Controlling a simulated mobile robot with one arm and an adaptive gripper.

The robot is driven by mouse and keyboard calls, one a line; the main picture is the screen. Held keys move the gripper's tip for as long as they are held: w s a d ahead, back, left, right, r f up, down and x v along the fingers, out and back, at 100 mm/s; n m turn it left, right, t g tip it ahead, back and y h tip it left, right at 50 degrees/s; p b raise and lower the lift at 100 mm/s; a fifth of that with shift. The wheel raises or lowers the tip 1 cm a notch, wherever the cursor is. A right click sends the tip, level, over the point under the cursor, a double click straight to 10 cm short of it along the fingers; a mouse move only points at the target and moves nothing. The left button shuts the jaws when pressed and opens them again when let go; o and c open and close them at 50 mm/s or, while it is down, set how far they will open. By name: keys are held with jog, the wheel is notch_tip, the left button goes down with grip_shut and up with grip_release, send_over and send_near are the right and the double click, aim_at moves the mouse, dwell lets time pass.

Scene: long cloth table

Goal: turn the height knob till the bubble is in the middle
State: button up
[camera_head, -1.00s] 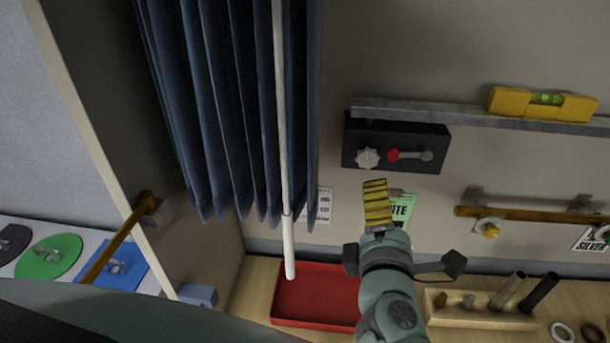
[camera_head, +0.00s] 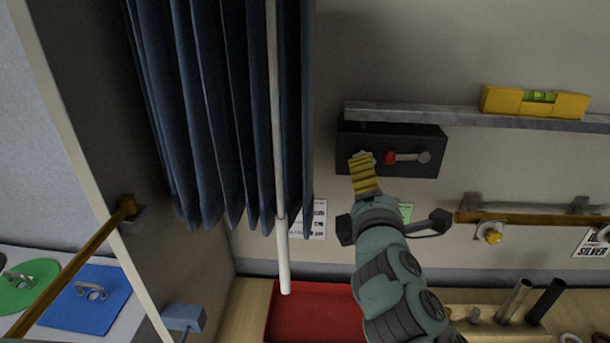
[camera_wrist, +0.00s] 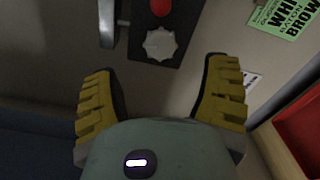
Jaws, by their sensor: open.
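The height knob is a pale, lobed knob (camera_wrist: 160,44) on a dark box (camera_head: 420,142) on the wall; in the head view my gripper covers most of it. My gripper (camera_head: 361,158) has yellow ridged fingers. In the wrist view the fingers (camera_wrist: 162,88) are wide apart, with the knob ahead between their lines and nothing held. A yellow spirit level (camera_head: 503,100) with a green vial (camera_head: 540,97) sits on a grey rail (camera_head: 420,112) above the box. The bubble is too small to place exactly.
A red knob (camera_head: 390,158) and a grey lever end sit right beside the height knob. Blue hanging slats (camera_head: 215,110) and a white rod (camera_head: 282,250) are to the left. A red tray (camera_head: 315,315) lies below. A brass rail (camera_head: 530,218) is at right.

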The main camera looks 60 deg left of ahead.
jog(key=shift+p+x, duration=1.45)
jog(key=shift+x, duration=2.6)
jog(key=shift+o, duration=0.3)
jog(key=shift+s, duration=0.1)
jog(key=c, duration=1.2)
jog(key=shift+c, duration=0.3)
jog(key=shift+n, duration=0.5)
jog(key=shift+n+b, duration=0.6)
jog(key=shift+n, duration=0.7)
